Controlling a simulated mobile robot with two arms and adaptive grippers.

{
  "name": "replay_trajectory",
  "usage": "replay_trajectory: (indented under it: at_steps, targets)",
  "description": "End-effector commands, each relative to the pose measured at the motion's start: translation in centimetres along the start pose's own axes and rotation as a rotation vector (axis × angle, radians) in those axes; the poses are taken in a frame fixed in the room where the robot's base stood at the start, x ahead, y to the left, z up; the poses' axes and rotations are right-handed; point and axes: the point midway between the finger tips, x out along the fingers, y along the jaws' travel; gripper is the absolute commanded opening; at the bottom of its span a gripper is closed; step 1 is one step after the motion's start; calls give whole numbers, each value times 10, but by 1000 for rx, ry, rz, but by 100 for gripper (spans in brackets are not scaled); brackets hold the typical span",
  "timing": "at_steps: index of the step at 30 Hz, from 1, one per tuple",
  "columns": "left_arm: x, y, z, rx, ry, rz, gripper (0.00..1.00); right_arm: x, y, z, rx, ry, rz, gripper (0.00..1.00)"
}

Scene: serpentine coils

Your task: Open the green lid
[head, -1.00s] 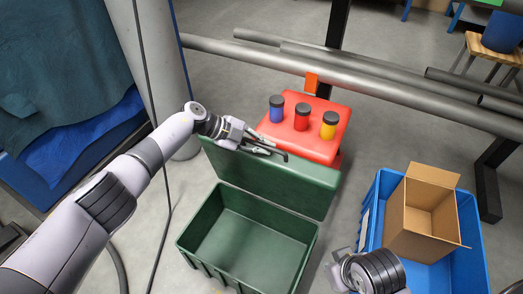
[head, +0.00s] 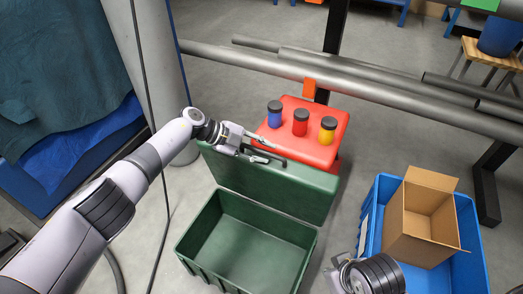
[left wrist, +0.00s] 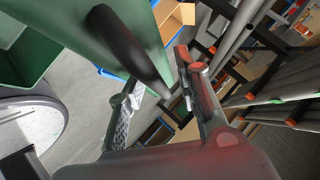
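The green lid (head: 265,185) stands raised along the back edge of the open green box (head: 250,240), and the box's empty inside shows. A dark bar handle (head: 265,153) runs along the lid's upper part. In the left wrist view the lid (left wrist: 85,25) and the handle (left wrist: 125,40) are close up. My left gripper (head: 266,148) is at the handle, with its fingers (left wrist: 158,68) apart on either side of the handle's end. I cannot tell whether they touch it. My right gripper (head: 345,275) is partly in view at the bottom, right of the box; its fingers are unclear.
A red case (head: 325,118) behind the lid carries blue, red and yellow jars with dark tops. A blue crate (head: 470,245) with an open cardboard box (head: 425,215) stands at the right. Grey pipes (head: 380,90) cross behind. Grey floor is free between box and crate.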

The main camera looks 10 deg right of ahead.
Motion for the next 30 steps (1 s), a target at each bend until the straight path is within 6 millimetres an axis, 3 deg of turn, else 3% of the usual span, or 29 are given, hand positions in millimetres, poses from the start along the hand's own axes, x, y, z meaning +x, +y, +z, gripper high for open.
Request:
replay_trajectory:
  at_steps: [5, 15, 21, 30]
  targets:
    - [-11, 1, 2, 0, -3, 1, 31, 0, 0, -1, 1, 2, 0, 0]
    - [-80, 1, 1, 1, -3, -1, 31, 0, 0, 0, 0, 1, 0, 0]
    - [-110, 0, 1, 1, -2, -1, 31, 0, 0, 0, 0, 0, 0, 0]
    - [-121, 0, 0, 0, 0, -1, 31, 0, 0, 0, 0, 0, 0, 0]
